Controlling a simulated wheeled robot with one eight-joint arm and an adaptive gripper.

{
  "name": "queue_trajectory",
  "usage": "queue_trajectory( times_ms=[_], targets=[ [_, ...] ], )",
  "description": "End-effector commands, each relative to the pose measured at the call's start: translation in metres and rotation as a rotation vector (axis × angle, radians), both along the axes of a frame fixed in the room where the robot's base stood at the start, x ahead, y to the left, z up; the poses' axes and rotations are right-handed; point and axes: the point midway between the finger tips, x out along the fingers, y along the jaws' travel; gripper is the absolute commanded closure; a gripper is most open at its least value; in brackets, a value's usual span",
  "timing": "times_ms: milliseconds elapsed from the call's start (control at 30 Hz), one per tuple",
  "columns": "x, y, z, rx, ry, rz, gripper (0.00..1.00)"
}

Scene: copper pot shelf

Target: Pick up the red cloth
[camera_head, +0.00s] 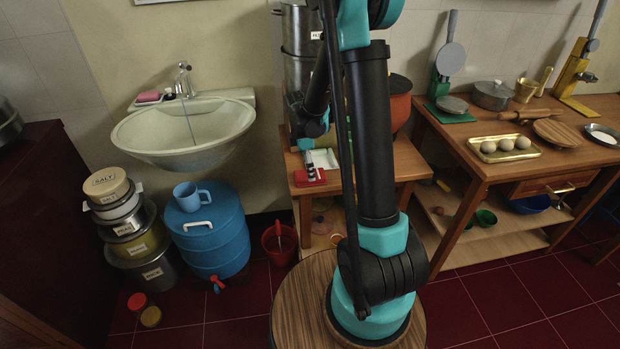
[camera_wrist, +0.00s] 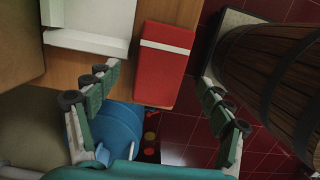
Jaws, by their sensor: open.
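The red cloth (camera_wrist: 165,70) looks like a flat, folded rectangle with a white stripe across it. It lies on the wooden table near its edge, beside a white tray-like object (camera_wrist: 90,45). In the head view the cloth (camera_head: 309,180) shows as a small red patch on the table left of my arm, partly covered by a dark and white part. My gripper (camera_wrist: 160,78) is open and empty, with one finger on each side of the cloth in the wrist view. The fingers appear apart from the cloth; their height above it cannot be told.
A brown wooden barrel-like vessel (camera_wrist: 270,75) stands close to the right finger. The blue water barrel (camera_head: 208,237) is on the floor left of the table, below a sink (camera_head: 185,130). A second table (camera_head: 500,185) with an egg tray (camera_head: 503,159) stands at the right.

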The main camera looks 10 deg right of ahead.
Motion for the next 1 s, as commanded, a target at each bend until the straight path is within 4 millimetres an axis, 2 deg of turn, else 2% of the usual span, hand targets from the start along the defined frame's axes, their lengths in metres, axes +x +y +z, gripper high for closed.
queue_trajectory(
  times_ms=[100,200,467,900,1000],
  targets=[
    [0.0,-0.002,-0.014,0.0,0.0,0.0,0.2],
    [0.0,-0.002,-0.02,0.0,0.0,0.0,0.2],
    [0.0,-0.003,-0.021,0.0,0.0,0.0,0.2],
    [0.0,-0.003,-0.021,0.0,0.0,0.0,0.73],
    [0.0,-0.003,-0.021,0.0,0.0,0.0,0.73]
  ],
)
